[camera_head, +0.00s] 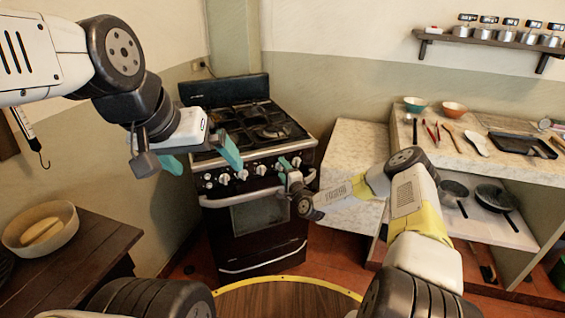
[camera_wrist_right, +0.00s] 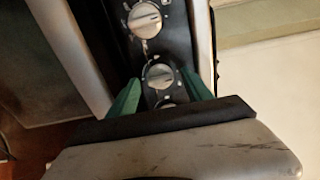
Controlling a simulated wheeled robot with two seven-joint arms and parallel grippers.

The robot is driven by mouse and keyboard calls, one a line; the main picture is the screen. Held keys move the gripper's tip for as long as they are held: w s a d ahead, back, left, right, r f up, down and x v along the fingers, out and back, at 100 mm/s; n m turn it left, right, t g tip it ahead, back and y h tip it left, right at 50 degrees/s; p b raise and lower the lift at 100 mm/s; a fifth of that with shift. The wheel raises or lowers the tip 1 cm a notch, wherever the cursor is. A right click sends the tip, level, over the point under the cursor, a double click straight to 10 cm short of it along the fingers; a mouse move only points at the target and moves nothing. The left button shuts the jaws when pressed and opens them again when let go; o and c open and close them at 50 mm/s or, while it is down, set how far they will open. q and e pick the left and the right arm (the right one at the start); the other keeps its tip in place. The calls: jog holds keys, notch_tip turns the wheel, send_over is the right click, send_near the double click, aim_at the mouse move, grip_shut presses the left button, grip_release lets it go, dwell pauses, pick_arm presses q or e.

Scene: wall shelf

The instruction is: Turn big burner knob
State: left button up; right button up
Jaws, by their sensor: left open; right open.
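The black stove (camera_head: 240,218) stands against the wall in the head view, with a row of several silver knobs on its front panel. My right gripper (camera_head: 289,168) is open at the right end of this row. In the right wrist view its green fingers stand on either side of a round knob (camera_wrist_right: 160,75); I cannot tell whether they touch it. Another knob (camera_wrist_right: 145,19) lies above it in that view, and a third is mostly hidden by the gripper body. My left gripper (camera_head: 203,157) is open and empty before the stove's left side. No label shows which knob is the big burner's.
A stone counter (camera_head: 480,150) with bowls and utensils is at the right, with pans on a lower shelf (camera_head: 490,230). A wall shelf (camera_head: 480,43) holds several jars. A dark table (camera_head: 75,255) with a bowl (camera_head: 40,228) is at the left. The oven handle (camera_head: 240,199) juts out below the knobs.

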jog(key=v, duration=0.7)
jog(key=shift+s, duration=0.25)
jog(key=shift+d, duration=0.1)
jog(key=s+d+r+n+g+h, duration=0.2)
jog(key=s+d+r+n+g, duration=0.3)
jog(key=r, duration=0.8)
jog(key=s+d+r+n+g+h, duration=0.3)
jog(key=s+r+n, duration=0.5)
jog(key=r, duration=0.4)
jog(key=s+d+r, duration=0.1)
jog(key=s+r, duration=0.2)
jog(key=s, duration=0.6)
jog(key=s+d+r+g, duration=0.1)
jog(key=s+r, duration=0.2)
jog(key=s, duration=0.6)
jog(key=s+d+r+n+g, duration=0.1)
jog(key=s+r, duration=0.2)
jog(key=s, duration=0.6)
jog(key=shift+r, duration=0.4)
jog(key=shift+s+d, duration=0.15)
